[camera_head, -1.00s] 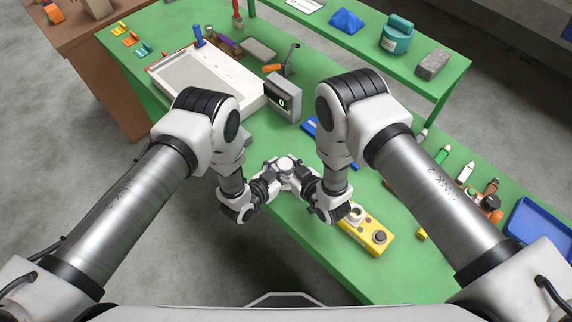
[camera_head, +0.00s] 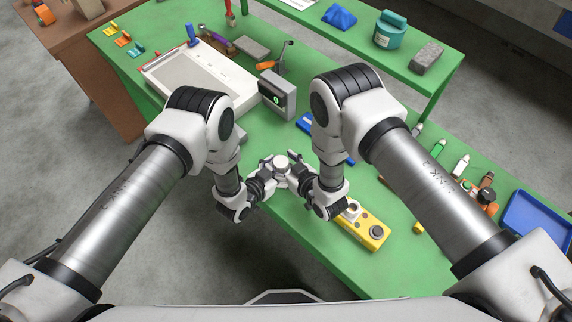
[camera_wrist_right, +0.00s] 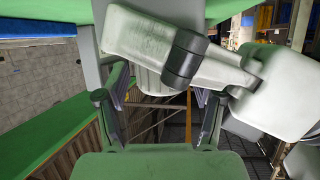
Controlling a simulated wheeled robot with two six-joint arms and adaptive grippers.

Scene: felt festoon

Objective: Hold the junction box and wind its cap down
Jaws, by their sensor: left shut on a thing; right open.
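A small pale, round-topped thing (camera_head: 281,162), which looks like the junction box with its cap, is between my two grippers near the table's front edge in the head view. I cannot tell box from cap at this size. My left gripper (camera_head: 268,179) is shut on the box from the left, its fingertips mostly hidden. My right gripper (camera_head: 301,176) is open beside it on the right. In the right wrist view its two fingers (camera_wrist_right: 160,108) stand apart, with pale parts above and beyond them. I cannot tell whether they touch the cap.
A yellow box with round fittings (camera_head: 364,228) lies just right of my right gripper. A grey display unit (camera_head: 277,94) and a white tray (camera_head: 188,76) stand behind on the green table. A blue tray (camera_head: 543,222) is at the far right.

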